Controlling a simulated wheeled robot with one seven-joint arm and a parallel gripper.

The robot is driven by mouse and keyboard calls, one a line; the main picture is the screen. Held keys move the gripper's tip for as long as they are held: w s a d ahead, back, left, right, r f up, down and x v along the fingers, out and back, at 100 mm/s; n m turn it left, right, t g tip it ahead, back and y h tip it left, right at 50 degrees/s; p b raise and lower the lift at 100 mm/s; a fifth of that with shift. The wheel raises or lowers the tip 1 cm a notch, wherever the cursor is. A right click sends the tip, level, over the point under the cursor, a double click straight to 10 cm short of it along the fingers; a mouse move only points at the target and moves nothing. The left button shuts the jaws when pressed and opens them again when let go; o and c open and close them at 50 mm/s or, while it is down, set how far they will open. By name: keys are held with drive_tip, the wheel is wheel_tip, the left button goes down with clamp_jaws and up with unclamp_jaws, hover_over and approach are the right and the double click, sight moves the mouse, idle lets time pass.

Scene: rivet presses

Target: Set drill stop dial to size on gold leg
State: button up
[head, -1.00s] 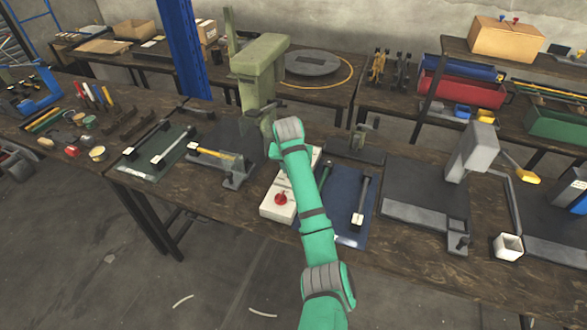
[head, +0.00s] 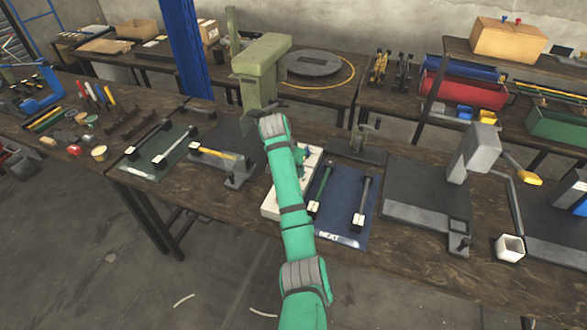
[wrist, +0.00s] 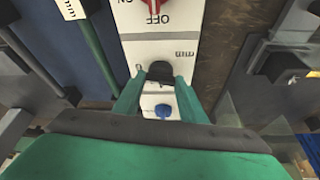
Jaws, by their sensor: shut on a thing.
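My gripper (wrist: 160,82) is shut on the black dial (wrist: 160,70) of the white control box, with a finger on each side of it. The white control box (head: 272,208) stands on the bench, partly behind my arm; in the wrist view its panel (wrist: 150,47) carries an upside-down "mm" label beside the dial. The dial's setting is not readable. The gold leg (head: 213,153) lies in the grey drill fixture (head: 240,178), left of the box and below the green drill press (head: 258,70). In the head view my arm hides the dial.
A red ON/OFF switch (wrist: 152,5) and a blue button (wrist: 162,110) flank the dial. Right of the box is a blue mat (head: 341,225) marked NEXT, with a green leg (head: 320,188) and a grey leg (head: 364,203). A green mat (head: 150,167) with legs lies left.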

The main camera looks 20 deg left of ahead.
drive_tip(key=o, duration=1.1)
drive_tip(key=shift+c, duration=0.2)
drive_tip(key=v, duration=1.1)
drive_tip(key=shift+s+f, duration=0.1)
